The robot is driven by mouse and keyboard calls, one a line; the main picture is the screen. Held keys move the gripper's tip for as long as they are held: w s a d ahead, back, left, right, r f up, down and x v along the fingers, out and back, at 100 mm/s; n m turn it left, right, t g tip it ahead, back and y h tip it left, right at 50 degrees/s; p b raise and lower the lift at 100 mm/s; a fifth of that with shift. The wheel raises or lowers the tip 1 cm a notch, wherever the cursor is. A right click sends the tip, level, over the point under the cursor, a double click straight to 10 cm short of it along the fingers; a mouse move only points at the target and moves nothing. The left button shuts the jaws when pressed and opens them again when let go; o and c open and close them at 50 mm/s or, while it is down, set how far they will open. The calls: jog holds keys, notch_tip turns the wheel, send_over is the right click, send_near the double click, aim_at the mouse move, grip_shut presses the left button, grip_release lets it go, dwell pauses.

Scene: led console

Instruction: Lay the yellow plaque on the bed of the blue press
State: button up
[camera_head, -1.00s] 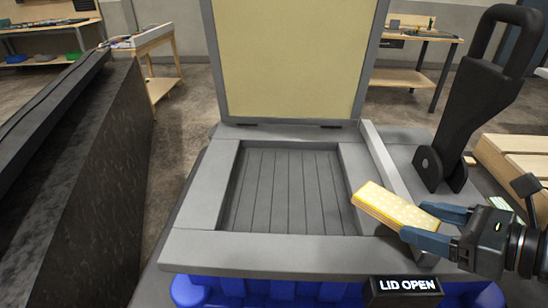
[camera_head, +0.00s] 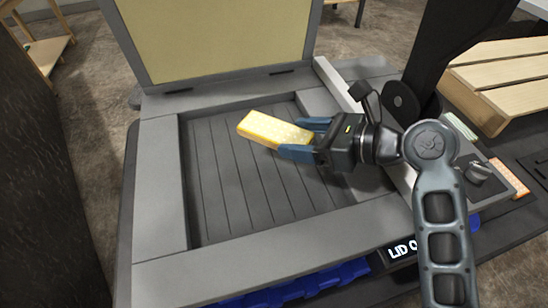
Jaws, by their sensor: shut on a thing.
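The yellow plaque (camera_head: 268,130) is a flat yellow block with a paler patterned top. My gripper (camera_head: 308,141) is shut on its right end. The plaque is over the upper right part of the press bed (camera_head: 230,190), a recessed grey slatted floor inside a raised frame; whether it touches the bed I cannot tell. The press (camera_head: 158,190) has a grey top and blue parts low at the front (camera_head: 300,284). Its lid (camera_head: 215,35) stands open behind the bed, with a yellowish inner face. My gripper and the plaque hide a little of the bed.
A black lever (camera_head: 440,50) stands at the right of the press. A wooden slatted pallet (camera_head: 505,80) lies farther right. The left and front of the bed are clear.

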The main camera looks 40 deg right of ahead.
aim_at(278, 170)
jog(key=a+f, duration=0.1)
jog(key=w+a, duration=0.1)
jog(key=w+a+f, duration=0.1)
jog(key=shift+w+a+f, duration=0.25)
jog(key=shift+a+f, duration=0.05)
jog(key=shift+f, duration=2.05)
jog(key=o, duration=1.1)
jog(key=shift+f, duration=0.1)
jog(key=v, duration=1.2)
jog(key=shift+b, duration=0.35)
